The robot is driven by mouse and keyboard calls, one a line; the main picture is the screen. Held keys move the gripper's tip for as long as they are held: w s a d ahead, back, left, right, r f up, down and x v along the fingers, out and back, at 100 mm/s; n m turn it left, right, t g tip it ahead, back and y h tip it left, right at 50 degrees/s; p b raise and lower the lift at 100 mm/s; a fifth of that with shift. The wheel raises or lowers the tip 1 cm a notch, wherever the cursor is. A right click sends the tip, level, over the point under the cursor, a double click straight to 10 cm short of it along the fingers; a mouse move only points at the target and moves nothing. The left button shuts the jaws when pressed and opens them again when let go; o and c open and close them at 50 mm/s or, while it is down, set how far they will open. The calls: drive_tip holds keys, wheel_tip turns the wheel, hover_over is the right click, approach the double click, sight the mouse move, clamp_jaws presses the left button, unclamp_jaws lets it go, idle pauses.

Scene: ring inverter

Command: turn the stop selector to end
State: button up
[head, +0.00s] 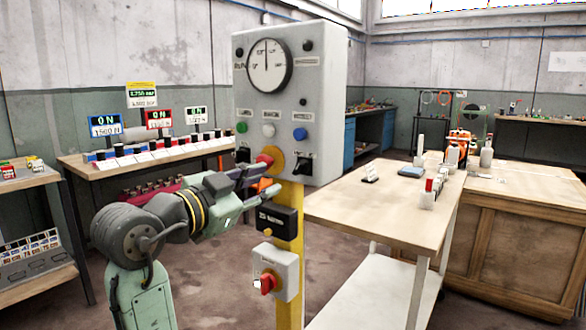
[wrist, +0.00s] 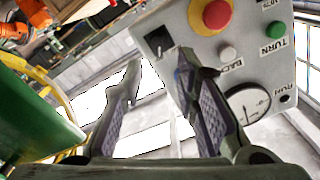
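A grey control panel (head: 330,95) stands on a yellow post. It carries a right black selector (head: 303,162) and a left black selector (head: 242,155), which my gripper partly covers. I cannot read which is the stop selector. My gripper (head: 268,180) is just in front of the panel's lower edge. In the wrist view the panel looks upside down; my gripper (wrist: 160,62) has its fingers apart with nothing between them. The right black selector (wrist: 158,42) shows just beyond the fingertips. The right finger overlaps the panel and hides most of the blue button.
A red mushroom button (wrist: 215,15) on a yellow disc sits beside the selector. Green (wrist: 276,30) and white (wrist: 228,53) buttons and a gauge (head: 269,65) are close by. Below are a black box (head: 277,219) and a red rotary switch (head: 267,282). A workbench (head: 385,205) stands right.

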sight(296, 170)
drive_tip(key=p+x, duration=0.1)
drive_tip(key=x, duration=0.9)
drive_tip(key=shift+d+p, duration=0.15)
drive_tip(key=shift+p, duration=0.2)
drive_tip(key=shift+c, duration=0.5)
clamp_jaws()
